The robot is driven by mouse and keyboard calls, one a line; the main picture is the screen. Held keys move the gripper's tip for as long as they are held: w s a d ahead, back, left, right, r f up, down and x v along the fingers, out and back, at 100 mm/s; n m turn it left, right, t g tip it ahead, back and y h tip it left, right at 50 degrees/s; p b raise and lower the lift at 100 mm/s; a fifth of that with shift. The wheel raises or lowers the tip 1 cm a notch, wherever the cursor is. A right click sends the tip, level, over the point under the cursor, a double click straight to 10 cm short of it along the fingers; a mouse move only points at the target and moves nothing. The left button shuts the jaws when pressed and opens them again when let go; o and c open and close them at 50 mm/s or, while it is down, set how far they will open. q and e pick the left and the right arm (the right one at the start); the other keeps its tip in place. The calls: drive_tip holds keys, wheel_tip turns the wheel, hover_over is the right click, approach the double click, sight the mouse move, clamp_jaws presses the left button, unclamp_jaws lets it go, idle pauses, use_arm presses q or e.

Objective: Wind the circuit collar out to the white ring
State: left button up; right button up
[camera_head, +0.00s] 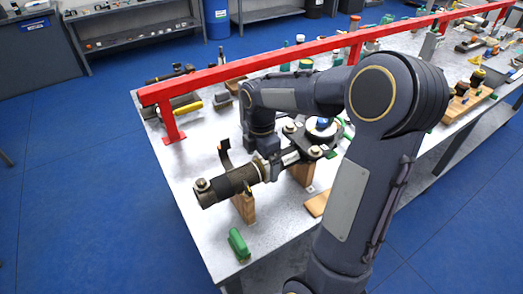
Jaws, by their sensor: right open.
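A dark damper body (229,184) lies across wooden blocks on the bench, its free end toward the front left. A pale metal collar section (261,171) is at its right end, close under my right gripper (268,163). The right gripper reaches down from above; its fingers are small and partly hidden, open around or just beside this section, and I cannot tell whether they touch it. A pale band (290,157) shows right of the gripper; I cannot tell if it is the white ring. My left gripper is not in view.
A red rail (240,69) on posts runs along the back of the bench. A wooden block (244,207) supports the damper. A green object (239,244) lies near the front left edge. A round white part with a blue top (322,124) stands behind. My right arm covers the bench's right middle.

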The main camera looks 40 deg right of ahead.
drive_tip(key=shift+f, duration=2.25)
drive_tip(key=c, duration=1.2)
drive_tip(key=shift+o, duration=0.2)
drive_tip(key=shift+r+p, duration=0.2)
drive_tip(key=shift+p, duration=0.5)
drive_tip(key=g+p, duration=0.2)
drive_tip(key=p, duration=0.1)
drive_tip(key=shift+g, duration=0.3)
drive_tip(key=g+p, duration=0.1)
drive_tip(key=p, duration=0.1)
drive_tip(key=shift+s+a+p, duration=0.1)
drive_tip(key=shift+p, duration=0.3)
drive_tip(key=shift+f+g+y, duration=0.1)
drive_tip(key=shift+g+y, duration=0.2)
drive_tip(key=shift+g, duration=0.2)
